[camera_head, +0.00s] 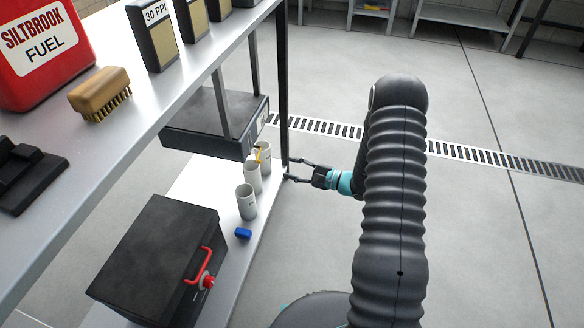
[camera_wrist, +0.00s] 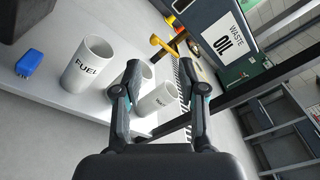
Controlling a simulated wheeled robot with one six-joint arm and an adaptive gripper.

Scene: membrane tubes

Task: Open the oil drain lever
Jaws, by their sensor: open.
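A yellow lever (camera_head: 260,155) shows at the lower front of the dark waste oil tank (camera_head: 200,128), just above the white cups. In the wrist view the yellow lever (camera_wrist: 163,44) appears beyond my fingertips, near the tank's front with its WASTE OIL label (camera_wrist: 229,36). My gripper (camera_head: 288,171) is at the shelf's right edge, to the right of the lever and apart from it. In the wrist view my gripper (camera_wrist: 162,68) is open and empty, with a finger on each side of the view's middle. The lever's pivot is too small to make out.
White cups, one marked FUEL (camera_wrist: 88,65), stand on the lower shelf (camera_head: 222,282) below the lever. A shelf post (camera_head: 283,90) rises beside my gripper. A black box with a red handle (camera_head: 205,265) and a blue block (camera_head: 243,233) are nearer.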

